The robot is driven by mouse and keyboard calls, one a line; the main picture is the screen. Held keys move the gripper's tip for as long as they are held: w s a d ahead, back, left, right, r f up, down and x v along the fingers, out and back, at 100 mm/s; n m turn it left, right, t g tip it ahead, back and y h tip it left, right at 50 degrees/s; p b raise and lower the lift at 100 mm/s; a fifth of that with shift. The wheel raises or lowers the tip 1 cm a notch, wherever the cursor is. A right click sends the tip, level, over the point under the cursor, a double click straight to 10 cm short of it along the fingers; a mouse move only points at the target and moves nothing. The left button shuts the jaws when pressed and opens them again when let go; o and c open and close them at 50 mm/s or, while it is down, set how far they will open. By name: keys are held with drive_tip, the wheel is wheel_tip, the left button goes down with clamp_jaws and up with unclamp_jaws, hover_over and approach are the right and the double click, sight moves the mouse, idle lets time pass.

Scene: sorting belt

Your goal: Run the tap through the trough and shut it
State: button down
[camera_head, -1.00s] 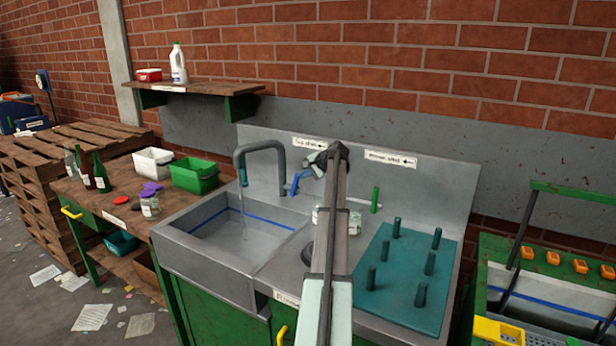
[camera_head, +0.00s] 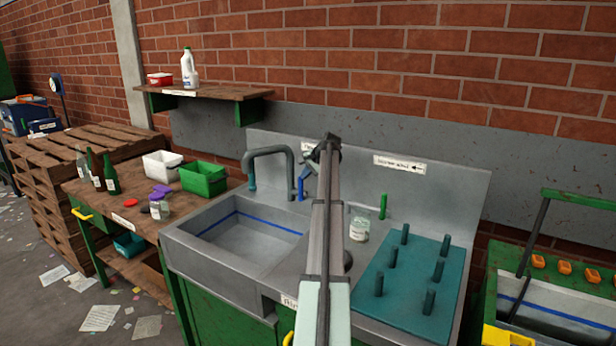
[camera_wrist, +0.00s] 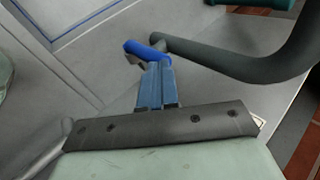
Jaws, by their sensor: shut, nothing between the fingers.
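The tap has a grey arched spout (camera_head: 268,152) and a blue lever (camera_head: 301,187), which stands close to upright. No water stream shows under the spout. The trough (camera_head: 190,238) is a grey metal basin with a blue line around its inner wall. My gripper (camera_wrist: 156,70) is shut and empty. In the wrist view its blue fingertips are right at the blue lever (camera_wrist: 146,48), with the spout (camera_wrist: 245,65) to the right; whether they touch I cannot tell. In the head view my arm hides part of the tap's surroundings.
A glass jar (camera_head: 359,226) and a green peg (camera_head: 383,205) stand right of my arm. A teal pegged drainboard (camera_head: 398,310) lies further right. Left are a bench with green bottles (camera_head: 110,176), a white tub (camera_head: 161,163) and a green tub (camera_head: 203,179). A shelf (camera_head: 215,93) hangs above.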

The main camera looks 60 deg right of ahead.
drive_tip(key=s+f+v, duration=0.1)
drive_tip(key=v, duration=1.2)
drive_tip(key=shift+s+a+f, duration=0.15)
drive_tip(key=shift+s+a, duration=0.05)
drive_tip(key=shift+s, duration=0.15)
